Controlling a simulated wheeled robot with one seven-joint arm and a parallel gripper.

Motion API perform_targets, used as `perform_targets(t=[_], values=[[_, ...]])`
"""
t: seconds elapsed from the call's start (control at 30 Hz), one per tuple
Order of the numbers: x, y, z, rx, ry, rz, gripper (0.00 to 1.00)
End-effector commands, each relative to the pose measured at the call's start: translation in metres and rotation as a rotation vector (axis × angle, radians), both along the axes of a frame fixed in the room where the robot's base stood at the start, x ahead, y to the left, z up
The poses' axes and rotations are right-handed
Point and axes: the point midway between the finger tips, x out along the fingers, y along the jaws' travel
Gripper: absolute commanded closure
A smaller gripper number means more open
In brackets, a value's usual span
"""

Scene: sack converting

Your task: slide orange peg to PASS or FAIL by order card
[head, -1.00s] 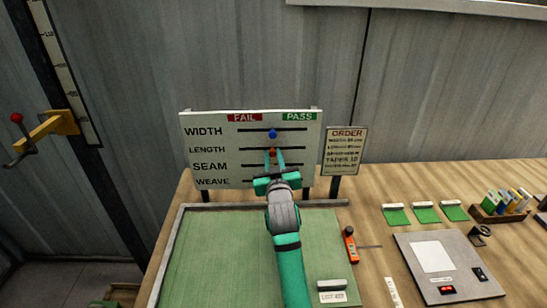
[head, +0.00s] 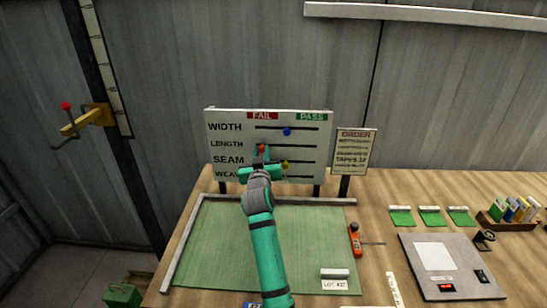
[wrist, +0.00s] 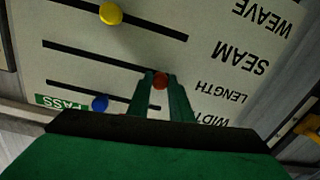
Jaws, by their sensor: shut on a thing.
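The check board (head: 215,118) stands upright at the back of the table, with rows WIDTH, LENGTH, SEAM and WEAVE, a red FAIL label (head: 262,116) and a green PASS label (head: 311,117). The orange peg (head: 262,148) is on the LENGTH slot, at its left part under FAIL. My gripper (head: 261,155) is shut on it; the wrist view shows the orange-red peg (wrist: 160,81) between the fingertips. The order card (head: 355,152) stands right of the board; its lines are too blurred to read surely.
A blue peg (head: 287,131) is mid-slot on WIDTH and a yellow peg (head: 285,164) on SEAM. My arm hides part of WEAVE. The green mat (head: 210,250) lies before the board. An orange-handled tool (head: 354,240) and a grey panel (head: 450,262) are to the right.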

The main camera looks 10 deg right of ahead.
Motion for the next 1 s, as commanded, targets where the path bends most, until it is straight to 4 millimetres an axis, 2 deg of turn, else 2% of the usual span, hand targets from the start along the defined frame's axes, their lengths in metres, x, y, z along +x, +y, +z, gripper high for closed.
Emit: perform_targets(t=[0.03,0.37,0.4,0.47,0.8,1.0], values=[[0.002,0.005,-0.003,0.001,0.005,0.004,1.00],[0.004,0.007,-0.004,0.002,0.005,0.005,1.00],[0.004,0.007,-0.004,0.002,0.005,0.005,0.76],[0.004,0.007,-0.004,0.002,0.005,0.005,0.62],[0.002,0.003,-0.002,0.002,0.003,0.000,0.62],[-0.017,0.007,-0.003,0.003,0.002,0.000,0.62]])
